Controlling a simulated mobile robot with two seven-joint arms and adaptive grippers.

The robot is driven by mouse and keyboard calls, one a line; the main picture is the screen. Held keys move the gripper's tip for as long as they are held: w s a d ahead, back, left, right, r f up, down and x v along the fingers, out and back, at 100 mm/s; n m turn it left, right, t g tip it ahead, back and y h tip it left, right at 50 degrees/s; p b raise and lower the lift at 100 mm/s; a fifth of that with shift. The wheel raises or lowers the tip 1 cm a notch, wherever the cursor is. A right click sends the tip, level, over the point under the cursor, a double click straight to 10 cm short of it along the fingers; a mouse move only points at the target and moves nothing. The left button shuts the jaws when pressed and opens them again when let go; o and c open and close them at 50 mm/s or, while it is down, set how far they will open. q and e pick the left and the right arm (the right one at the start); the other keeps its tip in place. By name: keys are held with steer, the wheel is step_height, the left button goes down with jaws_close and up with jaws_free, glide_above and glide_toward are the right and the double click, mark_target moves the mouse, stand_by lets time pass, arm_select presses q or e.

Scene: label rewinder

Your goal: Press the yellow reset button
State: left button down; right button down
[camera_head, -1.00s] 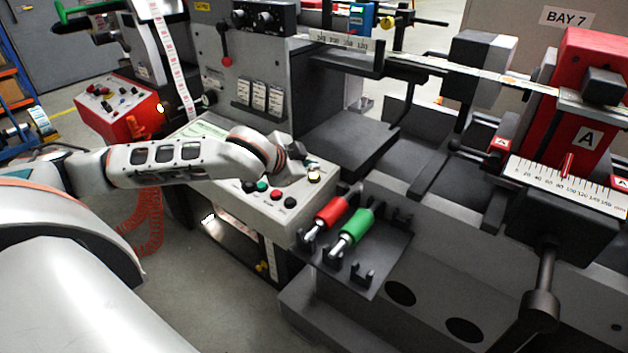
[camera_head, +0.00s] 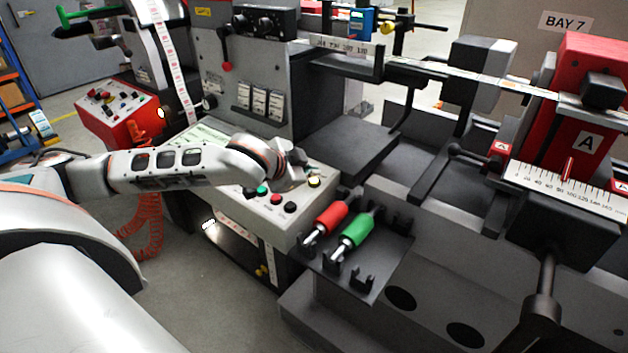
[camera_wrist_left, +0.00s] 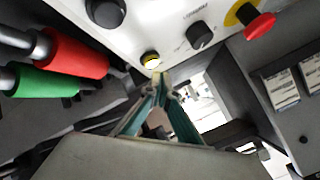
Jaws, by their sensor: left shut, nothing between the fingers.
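The yellow reset button (camera_head: 314,182) sits on the light grey control panel (camera_head: 245,210), near its right end. It also shows in the left wrist view (camera_wrist_left: 150,59), with a bright, pale top and a dark collar. My left gripper (camera_head: 303,168) is over the panel, just beside the button. In the left wrist view its fingertips (camera_wrist_left: 159,77) are together and empty, very close to the button's edge. I cannot tell whether they touch it. My right gripper is not in view.
Black, red and green buttons (camera_head: 262,189) line the panel's front. Red (camera_head: 331,216) and green (camera_head: 357,228) rollers lie on a rack to the right.

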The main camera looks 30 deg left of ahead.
arm_select(q)
steer(key=shift+f, duration=0.25)
stand_by(0.4)
steer(key=shift+f, duration=0.2)
stand_by(0.4)
steer(key=shift+w+f, duration=0.1)
steer(key=shift+f, duration=0.4)
stand_by(0.6)
steer(key=shift+r+p, duration=0.1)
steer(key=shift+p, duration=0.25)
steer(key=shift+r+p, duration=0.85)
steer(key=shift+p, duration=0.35)
